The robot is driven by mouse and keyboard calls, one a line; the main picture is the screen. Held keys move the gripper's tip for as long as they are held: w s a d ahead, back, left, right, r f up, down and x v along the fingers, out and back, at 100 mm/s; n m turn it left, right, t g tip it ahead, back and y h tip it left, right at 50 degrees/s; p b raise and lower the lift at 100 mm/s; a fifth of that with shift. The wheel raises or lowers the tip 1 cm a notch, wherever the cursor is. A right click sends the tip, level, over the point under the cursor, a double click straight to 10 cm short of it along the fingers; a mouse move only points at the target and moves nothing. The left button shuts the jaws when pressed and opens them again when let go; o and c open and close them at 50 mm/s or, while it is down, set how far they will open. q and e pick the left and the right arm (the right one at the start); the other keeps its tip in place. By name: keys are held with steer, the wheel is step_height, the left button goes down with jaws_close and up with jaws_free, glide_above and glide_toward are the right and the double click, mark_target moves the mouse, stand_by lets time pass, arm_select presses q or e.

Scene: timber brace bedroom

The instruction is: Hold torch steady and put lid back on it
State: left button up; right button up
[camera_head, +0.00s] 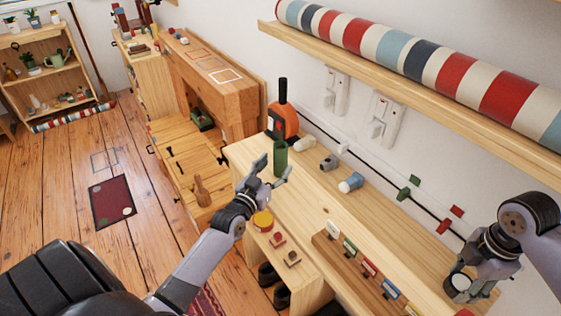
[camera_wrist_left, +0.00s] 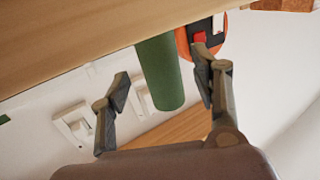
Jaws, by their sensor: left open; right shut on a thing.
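A dark green cylinder (camera_head: 281,158), which looks like the torch body, stands upright on the wooden bench top (camera_head: 330,208). My left gripper (camera_head: 271,170) is open, with its fingers spread towards the cylinder. In the left wrist view the green cylinder (camera_wrist_left: 160,73) shows between the open fingers (camera_wrist_left: 163,80), with gaps on both sides. My right gripper (camera_head: 462,290), at the lower right, is shut on a small round whitish thing (camera_head: 460,282). It may be the lid, but the fingers partly cover it.
An orange object with a black handle (camera_head: 284,123) stands behind the cylinder. Small grey and blue-white pieces (camera_head: 350,183) lie to its right. A wooden rack with coloured labels (camera_head: 368,268) is at the front. A shelf with a striped roll (camera_head: 430,58) overhangs the bench.

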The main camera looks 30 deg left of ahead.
mark_target(277, 163)
arm_select(q)
steer(key=w, duration=0.4)
steer(key=shift+a, duration=0.25)
arm_select(e)
steer(key=shift+w, duration=0.1)
steer(key=shift+r, duration=0.1)
arm_select(q)
steer(key=shift+s, duration=0.1)
steer(key=shift+c, duration=0.2)
steer(key=c, duration=1.3)
steer(key=shift+r, duration=0.15)
step_height(277, 163, up, 20)
steer(key=shift+f+p, duration=0.1)
steer(key=shift+p, duration=0.25)
arm_select(e)
steer(key=shift+r, duration=0.3)
